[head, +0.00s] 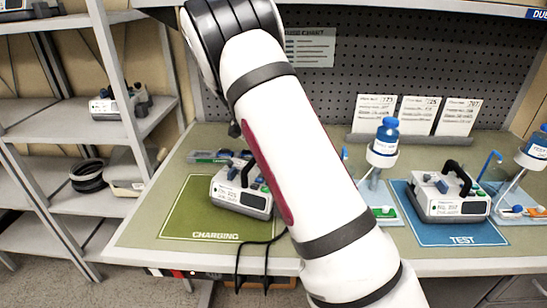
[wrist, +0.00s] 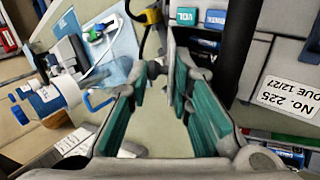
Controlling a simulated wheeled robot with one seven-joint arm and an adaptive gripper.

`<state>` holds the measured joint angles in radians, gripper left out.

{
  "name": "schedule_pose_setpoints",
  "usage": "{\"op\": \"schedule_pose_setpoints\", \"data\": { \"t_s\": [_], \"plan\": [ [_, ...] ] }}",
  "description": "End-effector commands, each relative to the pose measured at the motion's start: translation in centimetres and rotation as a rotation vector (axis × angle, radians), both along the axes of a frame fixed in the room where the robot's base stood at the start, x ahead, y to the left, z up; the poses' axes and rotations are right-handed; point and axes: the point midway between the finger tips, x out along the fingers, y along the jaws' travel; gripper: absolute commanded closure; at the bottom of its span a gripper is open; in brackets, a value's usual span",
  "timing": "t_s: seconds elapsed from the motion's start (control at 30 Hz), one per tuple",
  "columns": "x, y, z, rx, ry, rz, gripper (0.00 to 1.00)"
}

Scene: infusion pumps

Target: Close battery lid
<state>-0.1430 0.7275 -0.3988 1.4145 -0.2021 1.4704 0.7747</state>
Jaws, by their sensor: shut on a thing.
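The infusion pump No. 225 (head: 240,198) stands on the green charging mat (head: 200,226) in the head view, its right side hidden by my arm. In the wrist view its white label (wrist: 287,97) and blue buttons show at the right. My gripper (wrist: 165,72) has teal pads, and its fingertips are close together beside the pump. They are shut on a thin grey piece at the pump's edge, which looks like the battery lid. The head view does not show the gripper, which is behind my arm.
A second pump (head: 447,193) stands on the blue test mat (head: 425,228) at the right. Blue-capped bottles stand on stands, one (head: 383,142) near my arm. A dark cable hangs over the table's front edge. A grey shelf unit (head: 75,120) is at the left.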

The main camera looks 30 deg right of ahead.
Motion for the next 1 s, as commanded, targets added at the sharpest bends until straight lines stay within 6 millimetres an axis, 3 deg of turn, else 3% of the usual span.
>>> {"op": "schedule_pose_setpoints", "data": {
  "t_s": [0.43, 0.47, 0.53, 1.0],
  "plan": [
    [-0.01, 0.04, 0.00, -0.004, 0.009, 0.000, 1.00],
    [-0.01, 0.04, 0.00, -0.004, 0.009, 0.000, 0.76],
    [-0.01, 0.04, 0.00, -0.004, 0.009, 0.000, 0.63],
    [-0.05, 0.00, 0.04, 0.002, -0.001, -0.001, 0.63]
  ]
}}
